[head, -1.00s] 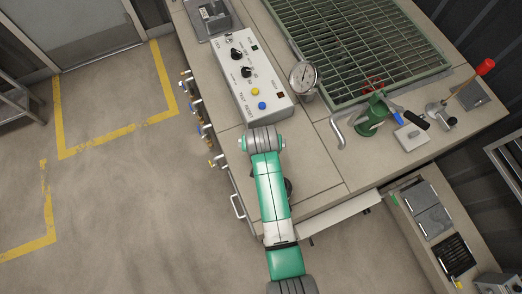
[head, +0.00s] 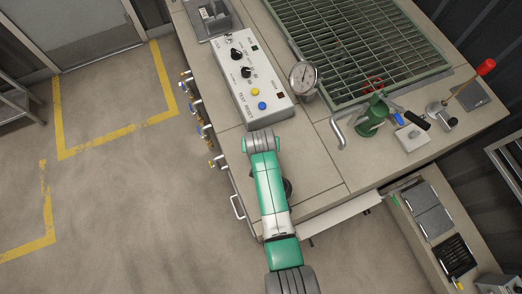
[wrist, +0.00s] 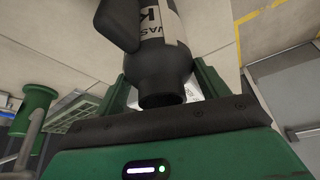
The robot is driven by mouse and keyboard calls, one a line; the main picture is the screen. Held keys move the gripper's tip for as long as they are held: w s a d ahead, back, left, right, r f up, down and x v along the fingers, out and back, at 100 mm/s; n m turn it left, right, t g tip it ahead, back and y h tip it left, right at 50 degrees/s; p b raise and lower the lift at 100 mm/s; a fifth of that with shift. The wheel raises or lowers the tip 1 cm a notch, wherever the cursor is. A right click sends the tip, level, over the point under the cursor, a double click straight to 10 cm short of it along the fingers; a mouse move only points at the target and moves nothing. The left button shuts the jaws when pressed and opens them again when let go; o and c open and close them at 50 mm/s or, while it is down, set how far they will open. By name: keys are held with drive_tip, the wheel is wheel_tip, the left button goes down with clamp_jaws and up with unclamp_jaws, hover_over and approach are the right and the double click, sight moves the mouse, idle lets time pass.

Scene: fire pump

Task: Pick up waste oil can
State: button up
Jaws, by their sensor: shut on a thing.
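The waste oil can (wrist: 158,68) is a dark grey bottle-like container with a pale label, partly readable as "WAS". It fills the upper middle of the wrist view, its narrow neck toward my gripper's palm. My gripper (wrist: 163,80) is shut on the can, with one green finger on each side of it. The can's far end is cut off by the top of the frame. In the head view my arm hides the gripper, and I cannot clearly make out the can there.
A grey control box (head: 257,82) with knobs and buttons and a round gauge (head: 303,76) stand on the bench. A green hand pump (head: 371,119) and a green grating (head: 355,45) are to the right. Bare bench top (head: 325,165) lies right of my arm; open floor lies left.

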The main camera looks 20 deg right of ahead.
wheel_tip(320, 180, up, 10)
drive_tip(key=shift+r+p, duration=0.1)
drive_tip(key=shift+p, duration=0.2)
idle(0.3)
drive_tip(key=s+a+r+n+y+p, duration=0.1)
drive_tip(key=s+a+r+n+p, duration=0.1)
drive_tip(key=s+a+r+p, duration=0.2)
drive_tip(key=s+a+r+n+p, duration=0.2)
drive_tip(key=s+a+r+p, duration=0.2)
drive_tip(key=a+r, duration=0.4)
drive_tip(key=a+p, duration=0.1)
drive_tip(key=a, duration=0.3)
drive_tip(key=shift+s+n+t+y, duration=0.3)
drive_tip(key=shift+s+n+y, duration=0.05)
drive_tip(key=shift+n+y, duration=0.05)
